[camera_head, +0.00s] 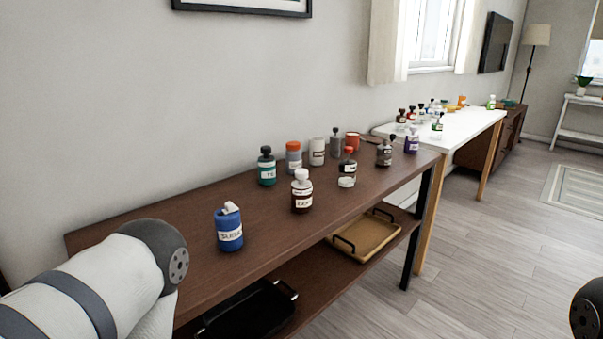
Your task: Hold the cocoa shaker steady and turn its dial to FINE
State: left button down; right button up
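Several small labelled containers stand upright on a dark brown wooden table. The labels are too small to read surely, so I cannot tell which one is the cocoa shaker, and no dial can be made out. A dark red-brown jar with a white top (302,195) stands near the table's middle. A blue jar with a tilted white piece on top (229,229) stands nearest, at the front left. My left arm enters at the lower left, beside the table's near end; its gripper is out of view. Only a dark bit of my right arm shows at the lower right edge.
The brown table (150,228) has bare room at its left end. Behind stand a teal jar (267,170) and a grey jar with an orange lid (293,160). A lower shelf holds a tan tray (360,243). A white table (470,125) with more bottles is beyond.

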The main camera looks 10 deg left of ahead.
aim_at(300, 175)
jog(key=i+l+u, duration=0.25)
jog(key=l+u, duration=0.15)
jog(key=l, duration=0.15)
jog(key=i+l+u, duration=0.15)
jog(key=l+u, duration=0.2)
jog(key=l, duration=0.2)
jog(key=i+l+u, duration=0.1)
jog(key=l+u, duration=0.3)
jog(key=l, duration=0.25)
jog(key=l+u, duration=0.35)
jog(key=l, duration=0.25)
